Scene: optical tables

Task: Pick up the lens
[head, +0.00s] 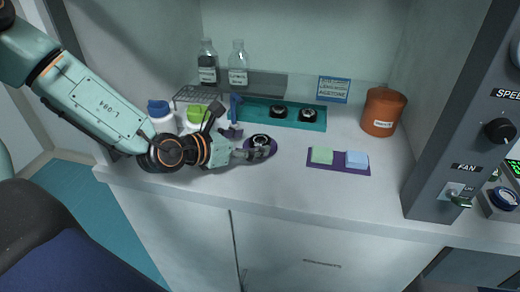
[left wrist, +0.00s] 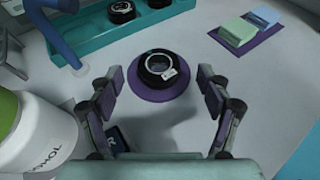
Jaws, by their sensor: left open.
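The lens (head: 260,141) is a short black cylinder with a glass top. It sits on a round purple mat (head: 272,151) on the white counter. In the left wrist view the lens (left wrist: 158,67) stands upright on the purple mat (left wrist: 138,88), ahead of the fingers. My left gripper (head: 255,152) is beside it from the left, and the left wrist view shows its two fingers (left wrist: 160,98) open with nothing between them. In the head view the fingers partly cover the mat. My right gripper does not show.
A teal tray (head: 250,112) behind holds two more black lenses (head: 278,112). A purple pad with green (head: 321,155) and blue blocks (head: 357,159) lies to the right. White bottles (head: 161,117) stand close to my left arm. An orange jar (head: 382,112) stands back right. The front counter is clear.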

